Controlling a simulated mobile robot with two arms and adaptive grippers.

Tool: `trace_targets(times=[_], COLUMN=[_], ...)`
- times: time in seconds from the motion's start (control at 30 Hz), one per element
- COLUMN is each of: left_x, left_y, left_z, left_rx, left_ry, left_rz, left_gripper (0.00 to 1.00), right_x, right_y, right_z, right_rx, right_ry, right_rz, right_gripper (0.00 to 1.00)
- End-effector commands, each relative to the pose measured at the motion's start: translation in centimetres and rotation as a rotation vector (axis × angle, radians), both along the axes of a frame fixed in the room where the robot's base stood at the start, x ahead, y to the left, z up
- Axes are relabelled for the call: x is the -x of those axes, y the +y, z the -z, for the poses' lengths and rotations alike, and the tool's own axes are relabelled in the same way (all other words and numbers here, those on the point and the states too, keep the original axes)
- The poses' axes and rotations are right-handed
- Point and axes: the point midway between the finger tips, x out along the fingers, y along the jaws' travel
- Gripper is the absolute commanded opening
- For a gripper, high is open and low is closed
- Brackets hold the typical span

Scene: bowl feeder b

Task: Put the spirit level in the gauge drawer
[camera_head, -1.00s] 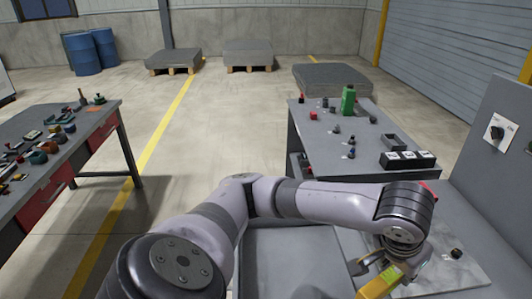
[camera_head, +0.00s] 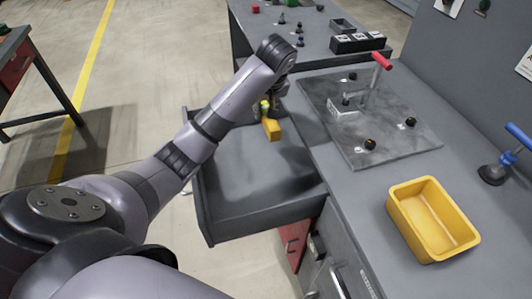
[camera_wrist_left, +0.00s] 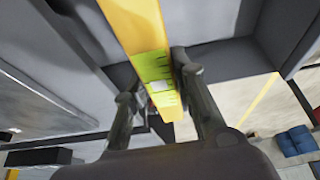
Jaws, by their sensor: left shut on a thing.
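The yellow spirit level (camera_head: 272,129) is held in my left gripper (camera_head: 270,108) above the open drawer (camera_head: 215,212) that sticks out from the bench. In the left wrist view the level (camera_wrist_left: 137,38) with its green vial part lies between the two fingers of the left gripper (camera_wrist_left: 157,84), which is shut on it. The drawer's grey floor looks empty in the head view. The level's lower end appears above the drawer floor; how high I cannot tell. My right gripper is not in view.
On the bench beside the drawer are a grey plate (camera_head: 372,138) with black knobs and a red-handled clamp (camera_head: 381,62), and a yellow bin (camera_head: 432,222). A blue-handled clamp (camera_head: 495,170) stands at the right. Another table (camera_head: 315,45) with small parts is behind.

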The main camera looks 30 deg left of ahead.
Motion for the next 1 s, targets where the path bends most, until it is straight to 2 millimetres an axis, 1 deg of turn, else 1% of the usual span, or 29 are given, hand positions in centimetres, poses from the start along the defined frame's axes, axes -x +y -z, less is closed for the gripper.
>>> trace_targets(times=[0.03,0.07,0.2,0.33,0.4,0.57,0.8,0.9,1.0], left_x=[0.2,0.1,0.1,0.1,0.1,0.0,0.1,0.0,0.0], left_y=[0.1,0.1,0.1,0.1,0.1,0.1,0.0,0.0,0.0], left_z=[1.5,2.1,5.9,8.6,9.6,10.8,14.3,14.8,14.8], left_rx=[-0.002,-0.003,-0.003,-0.002,-0.002,-0.001,-0.001,-0.001,-0.001], left_ry=[0.005,0.005,0.005,0.002,0.001,0.000,0.000,-0.001,-0.002], left_rz=[0.000,0.000,0.001,0.000,0.001,0.001,0.001,0.002,0.003], left_gripper=[0.00,0.00,0.00,0.00,0.00,0.00,0.00,0.00,0.00], right_x=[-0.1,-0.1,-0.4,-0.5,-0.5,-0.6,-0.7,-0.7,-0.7], right_y=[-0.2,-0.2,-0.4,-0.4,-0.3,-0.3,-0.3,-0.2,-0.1], right_z=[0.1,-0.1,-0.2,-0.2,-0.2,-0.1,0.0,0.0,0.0], right_rx=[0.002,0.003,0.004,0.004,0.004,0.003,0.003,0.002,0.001], right_ry=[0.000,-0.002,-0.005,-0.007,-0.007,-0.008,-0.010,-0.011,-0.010], right_rz=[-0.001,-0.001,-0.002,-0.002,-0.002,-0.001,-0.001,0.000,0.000], right_gripper=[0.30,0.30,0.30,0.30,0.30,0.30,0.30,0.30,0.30])
